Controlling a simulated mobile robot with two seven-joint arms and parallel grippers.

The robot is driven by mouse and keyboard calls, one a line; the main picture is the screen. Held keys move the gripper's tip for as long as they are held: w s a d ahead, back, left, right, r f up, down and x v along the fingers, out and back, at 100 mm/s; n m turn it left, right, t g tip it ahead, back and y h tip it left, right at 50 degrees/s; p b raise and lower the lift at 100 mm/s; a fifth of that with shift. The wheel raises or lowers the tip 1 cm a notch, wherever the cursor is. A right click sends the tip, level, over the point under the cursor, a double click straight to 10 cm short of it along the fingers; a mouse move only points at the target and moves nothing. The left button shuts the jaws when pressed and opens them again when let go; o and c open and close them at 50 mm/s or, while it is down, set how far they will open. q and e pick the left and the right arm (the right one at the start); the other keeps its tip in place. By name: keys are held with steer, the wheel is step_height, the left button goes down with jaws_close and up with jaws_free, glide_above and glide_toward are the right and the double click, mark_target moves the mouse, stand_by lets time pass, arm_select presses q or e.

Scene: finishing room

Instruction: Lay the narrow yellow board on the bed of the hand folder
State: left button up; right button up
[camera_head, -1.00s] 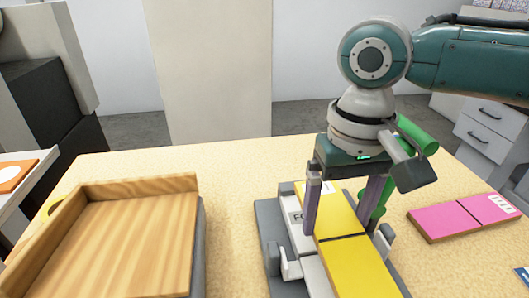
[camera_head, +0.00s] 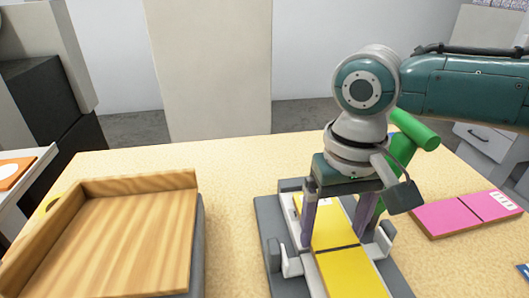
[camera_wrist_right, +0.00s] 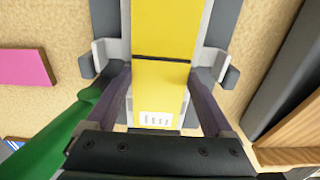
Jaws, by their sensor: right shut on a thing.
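The narrow yellow board (camera_head: 350,272) has a dark crease line across it and a small white label near one end. It lies lengthwise over the pale bed of the hand folder (camera_head: 268,228), between the two side clips, and looks level with them. I cannot tell whether its underside fully touches the bed. My right gripper (camera_head: 334,238) is shut on the board's long edges, one finger per side. The right wrist view shows the board (camera_wrist_right: 165,25) lined up with the bed, with pale strips on both sides. My left gripper is not in view.
A green handle (camera_head: 414,130) stands behind my right gripper. A pink board (camera_head: 465,213) lies to the right of the folder. A wooden tray (camera_head: 120,235) stands to the left, with clear tabletop between it and the folder.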

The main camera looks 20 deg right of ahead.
stand_by(0.4)
steer(key=o, duration=1.1)
step_height(320, 180, up, 10)
steer(key=shift+f+p, duration=0.1)
steer(key=shift+p, duration=0.35)
